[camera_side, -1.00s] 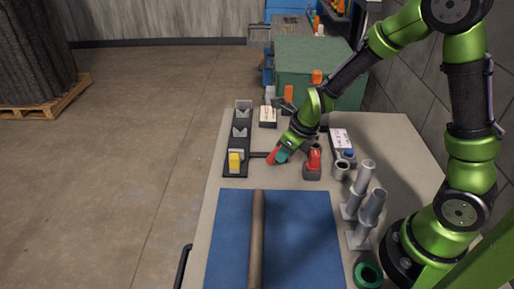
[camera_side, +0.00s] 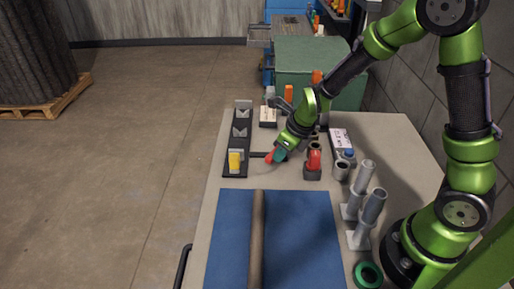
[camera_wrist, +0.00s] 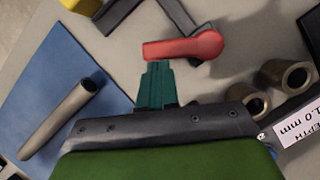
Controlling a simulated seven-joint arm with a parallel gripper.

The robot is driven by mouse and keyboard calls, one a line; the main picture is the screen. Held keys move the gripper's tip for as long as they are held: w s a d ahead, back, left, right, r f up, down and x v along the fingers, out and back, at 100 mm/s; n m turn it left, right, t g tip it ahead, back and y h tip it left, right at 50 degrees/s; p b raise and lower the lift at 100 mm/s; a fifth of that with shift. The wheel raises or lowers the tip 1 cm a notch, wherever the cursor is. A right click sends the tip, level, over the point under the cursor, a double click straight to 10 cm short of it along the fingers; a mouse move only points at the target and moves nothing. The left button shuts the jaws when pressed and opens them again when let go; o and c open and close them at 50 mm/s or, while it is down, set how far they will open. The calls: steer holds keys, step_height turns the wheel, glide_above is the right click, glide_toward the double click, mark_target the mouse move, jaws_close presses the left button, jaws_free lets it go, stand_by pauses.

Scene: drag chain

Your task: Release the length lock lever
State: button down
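The red lock lever (camera_wrist: 183,47) lies across the upper middle of the wrist view, its round end at the right over a grey bar (camera_wrist: 176,14). In the side view the lever (camera_side: 269,157) is a small red piece right of the dark rail (camera_side: 237,138). My gripper (camera_wrist: 158,70) has its teal fingers together, with the tips at the lever's narrow left end. They touch it or are very close; I cannot tell which. In the side view my gripper (camera_side: 278,155) partly hides the lever. A yellow block (camera_side: 235,161) sits at the rail's near end.
A red-topped fixture (camera_side: 313,160) stands to the right, near a short grey cylinder (camera_side: 342,171). Tall grey tubes (camera_side: 372,206) and a green ring (camera_side: 368,274) are farther right. A blue mat (camera_side: 310,240) with a brown tube (camera_side: 257,235) covers the near table.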

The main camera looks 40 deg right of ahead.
mark_target(268, 157)
steer(key=shift+w+a, duration=0.65)
steer(key=shift+w, duration=0.15)
steer(key=shift+w+a+f, duration=0.1)
steer(key=shift+w+a, duration=0.1)
steer(key=shift+w, duration=0.5)
steer(key=shift+w+a, duration=0.15)
steer(key=shift+w, duration=0.1)
steer(key=shift+w+m+h, duration=0.3)
steer(key=shift+w+m, duration=0.15)
steer(key=shift+m, duration=0.35)
steer(key=shift+w+d, duration=0.25)
steer(key=shift+w, duration=0.3)
steer(key=shift+w, duration=0.15)
